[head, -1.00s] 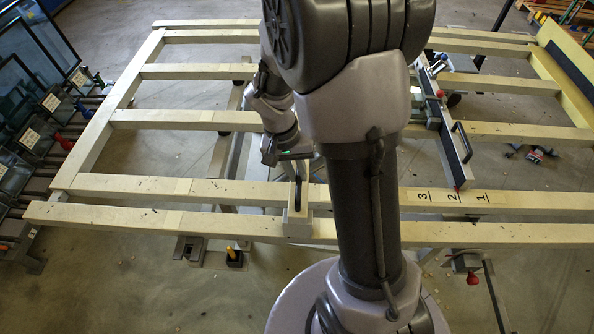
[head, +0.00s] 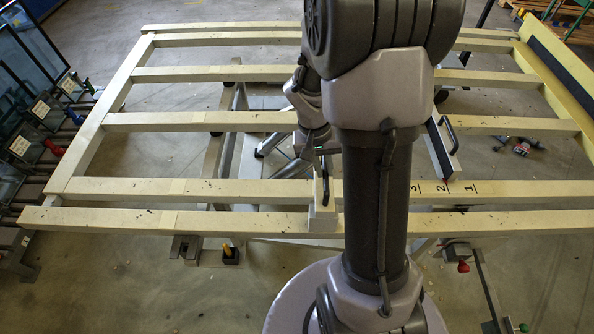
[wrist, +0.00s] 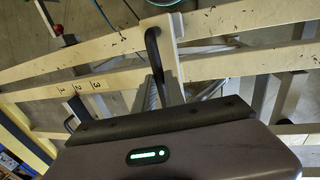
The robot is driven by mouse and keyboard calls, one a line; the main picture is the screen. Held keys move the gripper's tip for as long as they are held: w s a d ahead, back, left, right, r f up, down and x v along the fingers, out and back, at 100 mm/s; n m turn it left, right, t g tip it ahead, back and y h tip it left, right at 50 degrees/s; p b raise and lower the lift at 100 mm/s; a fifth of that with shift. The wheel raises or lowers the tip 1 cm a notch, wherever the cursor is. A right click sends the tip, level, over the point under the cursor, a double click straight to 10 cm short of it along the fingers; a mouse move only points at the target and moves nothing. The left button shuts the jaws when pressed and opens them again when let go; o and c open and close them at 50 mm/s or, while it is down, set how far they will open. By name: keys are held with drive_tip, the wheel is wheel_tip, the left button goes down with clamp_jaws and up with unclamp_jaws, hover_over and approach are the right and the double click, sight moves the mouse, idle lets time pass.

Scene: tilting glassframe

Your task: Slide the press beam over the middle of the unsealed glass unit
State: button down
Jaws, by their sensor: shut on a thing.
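A pale beam end with a black bar handle (head: 326,186), which looks like the press beam, sits across the two near rails of the wooden frame (head: 240,188). My gripper (head: 321,160) is shut on this handle. In the wrist view the handle (wrist: 153,45) runs into my gripper (wrist: 163,88), in front of the pale end block (wrist: 160,28). The beam's far part is mostly hidden behind my arm in the head view. I cannot make out a glass unit on the frame.
Glass panes (head: 30,50) stand in a rack at the left. The near rails left of the held beam are clear.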

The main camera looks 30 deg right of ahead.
drive_tip(key=s+d+p, duration=0.2)
drive_tip(key=s+d, duration=0.7)
drive_tip(key=d, duration=0.4)
drive_tip(key=s+d+p, duration=0.3)
drive_tip(key=s+d, duration=0.6)
drive_tip(key=d, duration=0.4)
drive_tip(key=shift+d, duration=0.3)
drive_tip(key=shift+w, duration=0.1)
drive_tip(key=c, duration=1.4)
unclamp_jaws()
drive_tip(key=w+a+r+p, duration=0.1)
drive_tip(key=r+p, duration=0.1)
drive_tip(key=r, duration=0.6)
drive_tip(key=a+r+p, duration=0.2)
drive_tip(key=r, duration=0.7)
drive_tip(key=shift+w, duration=0.4)
